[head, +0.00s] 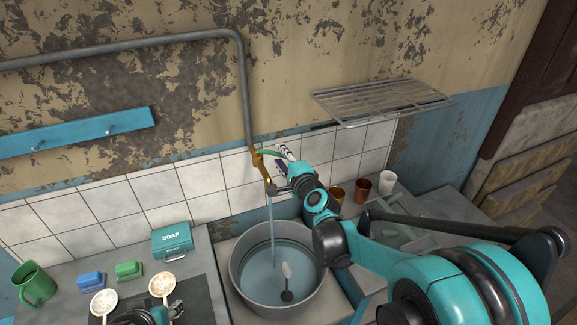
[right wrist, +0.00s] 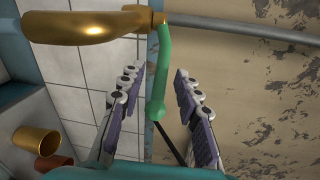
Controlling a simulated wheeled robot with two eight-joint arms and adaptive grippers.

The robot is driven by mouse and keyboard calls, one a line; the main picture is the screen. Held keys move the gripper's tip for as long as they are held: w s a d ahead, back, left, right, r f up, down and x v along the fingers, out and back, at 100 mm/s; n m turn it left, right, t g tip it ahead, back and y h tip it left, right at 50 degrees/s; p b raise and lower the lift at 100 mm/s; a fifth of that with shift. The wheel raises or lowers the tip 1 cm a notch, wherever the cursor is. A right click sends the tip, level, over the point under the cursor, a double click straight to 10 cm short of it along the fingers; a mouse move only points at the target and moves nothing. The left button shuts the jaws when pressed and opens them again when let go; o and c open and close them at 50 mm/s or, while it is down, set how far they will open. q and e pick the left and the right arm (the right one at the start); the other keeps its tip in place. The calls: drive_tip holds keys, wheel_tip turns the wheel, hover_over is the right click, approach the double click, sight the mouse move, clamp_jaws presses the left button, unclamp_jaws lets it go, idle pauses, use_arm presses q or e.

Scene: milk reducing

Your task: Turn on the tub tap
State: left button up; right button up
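The brass tap (head: 262,172) hangs at the lower end of the grey wall pipe, above the round metal tub (head: 236,272). Its green handle (head: 270,153) points right in the head view. A thin bluish stream, which looks like water, runs from the tap down into the tub. My right gripper (head: 284,174) is at the tap. In the right wrist view its two fingers (right wrist: 158,112) are spread, with the green handle (right wrist: 160,75) between them and a gap on both sides. My left gripper (head: 172,311) is low at the bottom edge, partly cut off; its finger state is unclear.
Cups (head: 362,189) stand right of the tub. A wire rack (head: 385,100) juts from the wall above my right arm.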

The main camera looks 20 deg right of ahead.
drive_tip(key=s+d+r, duration=0.1)
drive_tip(key=s, duration=0.9)
drive_tip(key=shift+s+d+r, duration=0.2)
drive_tip(key=shift+s+r, duration=0.05)
drive_tip(key=shift+s, duration=0.05)
